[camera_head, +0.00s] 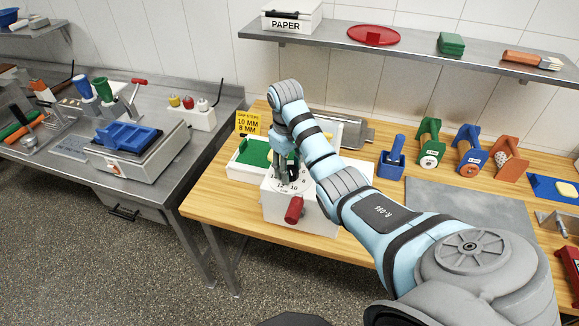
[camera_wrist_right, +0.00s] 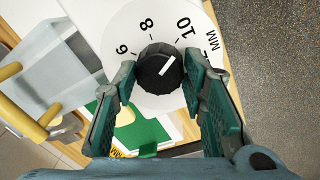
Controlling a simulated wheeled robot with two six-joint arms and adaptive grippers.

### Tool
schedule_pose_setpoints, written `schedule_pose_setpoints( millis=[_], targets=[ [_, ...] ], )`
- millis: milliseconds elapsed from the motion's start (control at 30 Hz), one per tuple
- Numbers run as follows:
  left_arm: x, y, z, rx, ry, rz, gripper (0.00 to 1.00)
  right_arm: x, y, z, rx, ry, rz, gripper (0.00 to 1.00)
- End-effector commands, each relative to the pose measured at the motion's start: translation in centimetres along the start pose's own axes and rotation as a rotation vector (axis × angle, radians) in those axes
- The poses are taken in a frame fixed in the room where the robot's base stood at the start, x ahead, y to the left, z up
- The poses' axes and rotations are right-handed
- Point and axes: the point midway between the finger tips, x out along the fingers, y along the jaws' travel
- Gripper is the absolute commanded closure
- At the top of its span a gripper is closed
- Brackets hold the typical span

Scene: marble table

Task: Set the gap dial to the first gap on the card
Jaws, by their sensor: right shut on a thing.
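The yellow card (camera_head: 248,122) stands behind the machine and reads 10 MM, then 8 MM below. The white gap dial (camera_wrist_right: 135,45) has printed numbers, with 6, 8 and 10 legible in the right wrist view. Its black round knob (camera_wrist_right: 158,70) has a white pointer line aimed up and right, close to the 10 mark. My right gripper (camera_wrist_right: 159,76) has its fingers on both sides of the knob, shut on it. In the head view the right gripper (camera_head: 287,165) is over the dial on the white machine (camera_head: 272,206) and hides most of the knob. My left gripper is not in view.
A red handle (camera_head: 294,210) sticks out of the machine's front. A blue tool (camera_head: 391,160) and green, blue and orange holders (camera_head: 429,146) stand at the right. A shelf (camera_head: 400,46) runs above the table.

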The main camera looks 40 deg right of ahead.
Motion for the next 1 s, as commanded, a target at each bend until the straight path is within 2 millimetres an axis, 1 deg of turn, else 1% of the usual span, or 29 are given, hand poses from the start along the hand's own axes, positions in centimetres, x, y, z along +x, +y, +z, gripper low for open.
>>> schedule_pose_setpoints(
  millis=[33, 567, 600, 700, 1000],
  targets=[
    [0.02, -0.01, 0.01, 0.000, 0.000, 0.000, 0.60, 0.27, -0.14, 0.21, -0.011, -0.009, -0.005, 0.90],
    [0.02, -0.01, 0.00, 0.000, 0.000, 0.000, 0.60, 0.24, -0.10, 0.21, -0.035, -0.007, -0.004, 0.90],
    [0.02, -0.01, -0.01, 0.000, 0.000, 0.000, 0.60, 0.23, -0.09, 0.20, -0.034, -0.007, -0.003, 0.55],
    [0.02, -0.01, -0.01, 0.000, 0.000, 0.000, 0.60, 0.16, -0.06, 0.15, -0.034, -0.004, -0.002, 0.41],
    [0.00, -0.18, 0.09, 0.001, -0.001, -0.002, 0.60, 0.05, 0.00, 0.06, -0.033, 0.000, 0.000, 0.41]
  ],
)
